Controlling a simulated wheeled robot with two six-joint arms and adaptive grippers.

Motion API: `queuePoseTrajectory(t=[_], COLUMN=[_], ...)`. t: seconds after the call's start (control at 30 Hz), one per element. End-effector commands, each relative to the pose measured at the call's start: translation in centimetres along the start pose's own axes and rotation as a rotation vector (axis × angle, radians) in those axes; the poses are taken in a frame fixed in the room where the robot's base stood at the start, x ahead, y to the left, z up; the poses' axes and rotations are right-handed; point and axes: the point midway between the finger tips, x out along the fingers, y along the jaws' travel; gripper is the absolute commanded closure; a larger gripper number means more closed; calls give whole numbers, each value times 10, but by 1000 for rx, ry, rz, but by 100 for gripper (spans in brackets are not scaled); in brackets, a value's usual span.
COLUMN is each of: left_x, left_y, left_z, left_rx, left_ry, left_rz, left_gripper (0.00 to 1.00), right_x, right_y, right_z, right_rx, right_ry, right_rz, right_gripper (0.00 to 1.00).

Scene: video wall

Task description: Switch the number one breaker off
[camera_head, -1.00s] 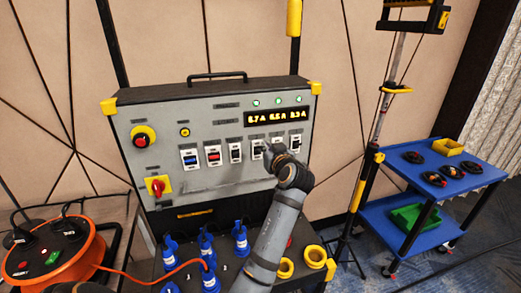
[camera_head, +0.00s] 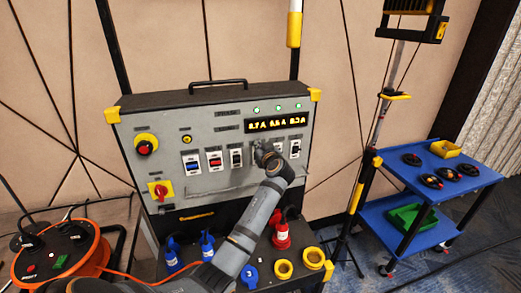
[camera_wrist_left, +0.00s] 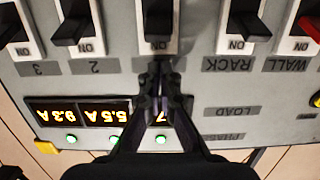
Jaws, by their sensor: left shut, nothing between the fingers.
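The grey breaker panel (camera_head: 225,187) has a row of breakers with white plates and levers. My left gripper (camera_head: 262,152) is shut and empty, in front of the number one breaker, which it partly hides in the head view. In the left wrist view, which is upside down, the shut fingertips (camera_wrist_left: 160,68) point at the number one breaker (camera_wrist_left: 157,25). They cover its label; whether they touch it I cannot tell. Its black lever has "ON" showing at its end. The number two breaker (camera_wrist_left: 75,22) and the RACK breaker (camera_wrist_left: 243,22) stand either side. My right gripper is not in view.
Above the breakers is a lit display (camera_head: 275,125) with green lamps. A red emergency button (camera_head: 145,146) and red rotary switch (camera_head: 159,190) are at the left. Plugs and yellow rings (camera_head: 284,269) sit below the panel. A blue cart (camera_head: 440,180) stands right.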

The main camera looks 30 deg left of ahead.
Motion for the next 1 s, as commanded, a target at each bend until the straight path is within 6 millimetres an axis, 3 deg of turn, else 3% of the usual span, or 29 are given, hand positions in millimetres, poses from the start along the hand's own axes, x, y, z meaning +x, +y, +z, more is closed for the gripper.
queuePoseTrajectory(t=[0.2,0.63,1.0], left_x=[-10,-11,-12], left_y=[0,0,0], left_z=[24,29,37], left_rx=[3,1,1], left_ry=[-4,-2,56], left_rz=[1,1,1], left_gripper=[100,100,100], right_x=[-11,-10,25], right_y=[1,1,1], right_z=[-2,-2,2], right_rx=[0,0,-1], right_ry=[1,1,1], right_rz=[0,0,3], right_gripper=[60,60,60])
